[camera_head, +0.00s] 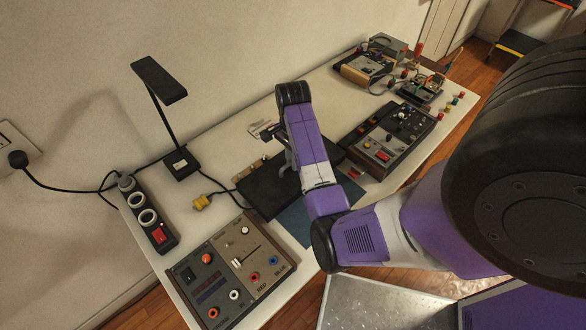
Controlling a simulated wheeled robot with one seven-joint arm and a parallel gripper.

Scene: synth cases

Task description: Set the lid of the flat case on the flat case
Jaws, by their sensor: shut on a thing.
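A flat dark slab (262,192) lies low over the middle of the white table, partly hidden behind my arm. I take it for the flat case or its lid; I cannot tell the two apart or see a gap between them. My gripper (284,168) is at the slab's upper side, mostly hidden by my purple arm. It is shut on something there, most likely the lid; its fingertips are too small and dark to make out.
A blue mat (296,222) shows at the slab's front. A control box (228,270) stands front left, another control box (392,138) to the right. A black lamp (180,162) and a power strip (147,213) stand at left. Electronics (368,68) crowd the far end.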

